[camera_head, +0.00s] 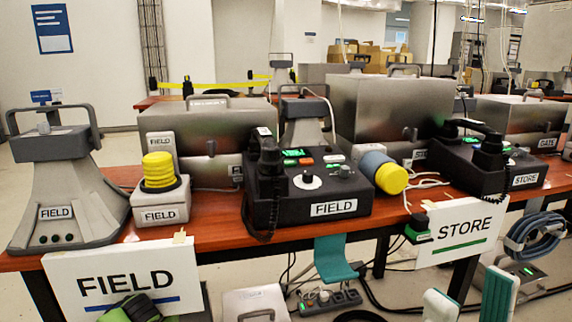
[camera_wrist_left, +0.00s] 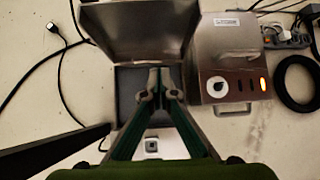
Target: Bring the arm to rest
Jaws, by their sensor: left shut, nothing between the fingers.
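My left gripper (camera_wrist_left: 159,92) shows in the left wrist view, pointing down with its two green fingers closed together at the tips and nothing between them. Below it is an open metal case (camera_wrist_left: 135,35) on the floor; whether the fingers touch it I cannot tell. In the head view a green and black part (camera_head: 133,309) shows at the bottom left, in front of the FIELD sign (camera_head: 125,278). My right gripper (camera_head: 468,290) is at the bottom right of the head view, its white and teal fingers standing well apart, with nothing seen between them.
The wooden table (camera_head: 215,228) carries a black FIELD phone (camera_head: 310,192), a black STORE phone (camera_head: 485,165), metal cases and yellow-topped units. A STORE sign (camera_head: 460,232) hangs at its front edge. On the floor are a metal box with a knob (camera_wrist_left: 230,62) and a black coil (camera_wrist_left: 294,84).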

